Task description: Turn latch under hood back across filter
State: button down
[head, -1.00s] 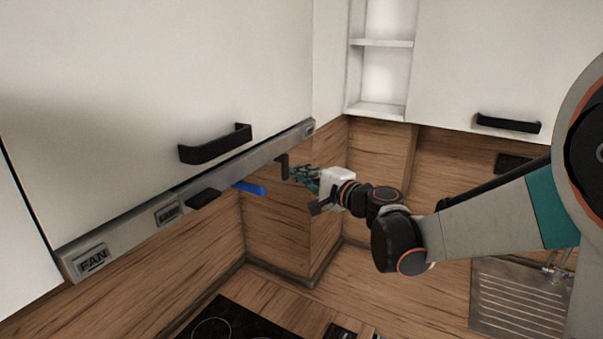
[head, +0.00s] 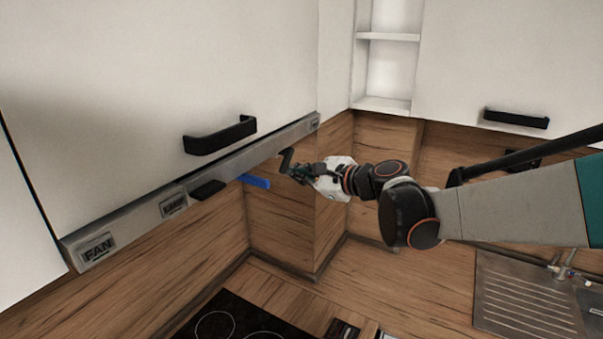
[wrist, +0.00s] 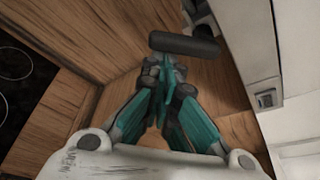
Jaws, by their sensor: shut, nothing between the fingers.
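The dark, crank-shaped latch (head: 286,161) hangs under the far part of the grey hood edge, its lower end slanting in the head view. In the wrist view its dark bar (wrist: 184,44) lies across the top middle, just beyond my fingertips. My gripper (head: 297,172) is at the right of the latch, close against it; in the wrist view my gripper (wrist: 165,80) has its teal fingers shut together with nothing between them. Whether the fingertips touch the latch, I cannot tell. The filter is not visible from this angle.
The hood front (head: 130,225) carries a FAN label, a second button and a black piece (head: 207,190). A blue tab (head: 254,181) sticks out under the hood, left of the latch. The wooden splashback (head: 280,220) is behind; a cooktop (head: 235,318) is below.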

aim_at(287, 167)
jog(key=s+m+g, duration=0.1)
jog(key=m, duration=0.1)
jog(key=a+r+m+g, duration=0.1)
jog(key=m, duration=0.1)
jog(key=shift+s+a+y, duration=0.1)
jog(key=shift+s+y, duration=0.3)
jog(key=shift+r, duration=0.1)
jog(key=shift+r+p, duration=0.4)
jog(key=shift+r, duration=0.15)
jog(key=shift+w+r, duration=0.2)
